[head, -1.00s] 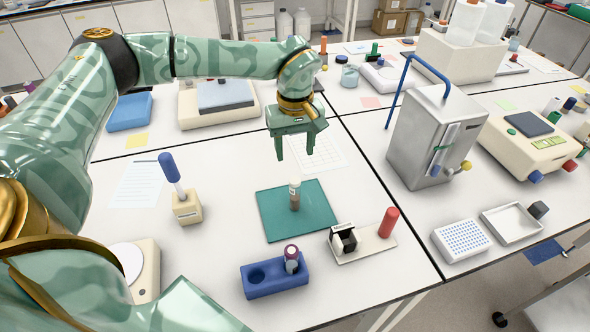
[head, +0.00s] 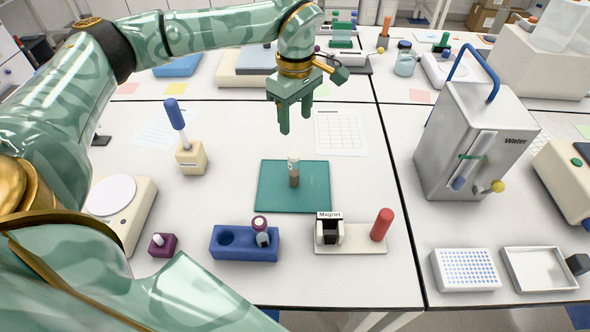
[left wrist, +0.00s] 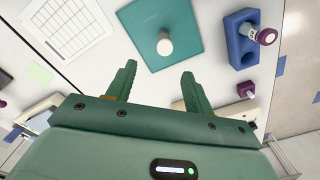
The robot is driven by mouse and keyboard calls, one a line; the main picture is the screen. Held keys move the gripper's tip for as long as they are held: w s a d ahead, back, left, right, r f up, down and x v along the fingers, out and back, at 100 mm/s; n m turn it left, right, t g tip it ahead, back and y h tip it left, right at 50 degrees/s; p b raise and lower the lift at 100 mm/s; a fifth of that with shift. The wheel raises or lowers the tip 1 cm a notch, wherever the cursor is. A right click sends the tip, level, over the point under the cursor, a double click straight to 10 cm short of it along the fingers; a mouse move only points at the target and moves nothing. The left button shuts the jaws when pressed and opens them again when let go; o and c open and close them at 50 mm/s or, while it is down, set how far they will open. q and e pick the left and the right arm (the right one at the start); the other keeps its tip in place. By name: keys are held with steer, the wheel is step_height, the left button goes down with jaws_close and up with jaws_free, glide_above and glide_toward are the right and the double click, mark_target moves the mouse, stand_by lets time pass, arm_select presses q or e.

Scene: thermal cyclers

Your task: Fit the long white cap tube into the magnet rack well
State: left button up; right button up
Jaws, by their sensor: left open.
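The tube with a long white cap (head: 294,172) stands upright on the green mat (head: 314,200), with brownish contents in its lower part. The left wrist view shows its white cap (left wrist: 165,46) from above. The magnet rack (head: 330,229) is a small black and white block labelled "Magnet" at the left end of a pale base; its well is hard to make out. My left gripper (head: 297,122) is open and empty, above and behind the tube, fingers pointing down. The left wrist view shows its two fingers (left wrist: 159,75) spread apart, with nothing between them. My right gripper is not in view.
A red-capped piece (head: 382,225) stands on the right of the rack's base. A blue two-hole block (head: 244,243) holds a purple-capped tube. A pipette stand (head: 190,158) and a grey "Water" unit (head: 468,145) flank the mat.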

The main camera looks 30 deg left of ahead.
mark_target(294, 152)
arm_select(q)
steer(key=f, duration=0.3)
steer(key=shift+s+a+f+b, duration=0.1)
steer(key=shift+s+a+b, duration=0.1)
steer(key=shift+a+b, duration=0.1)
step_height(294, 152, down, 7)
steer(key=shift+w+d+f+b, duration=0.1)
steer(key=shift+d+b, duration=0.05)
steer(key=shift+b, duration=0.4)
steer(key=shift+f, duration=0.55)
steer(key=f, duration=0.4)
steer(key=shift+s+d+b, duration=0.15)
steer(key=shift+s+b, duration=0.2)
steer(key=shift+s, duration=0.05)
steer(key=shift+f, duration=0.45)
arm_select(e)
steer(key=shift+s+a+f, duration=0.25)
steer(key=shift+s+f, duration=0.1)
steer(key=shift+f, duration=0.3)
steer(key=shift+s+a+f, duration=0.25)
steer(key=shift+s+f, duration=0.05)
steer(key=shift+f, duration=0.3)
arm_select(q)
steer(key=shift+c, duration=0.3)
steer(key=shift+r, duration=0.1)
steer(key=c, duration=1.1)
steer(key=shift+o, duration=0.2)
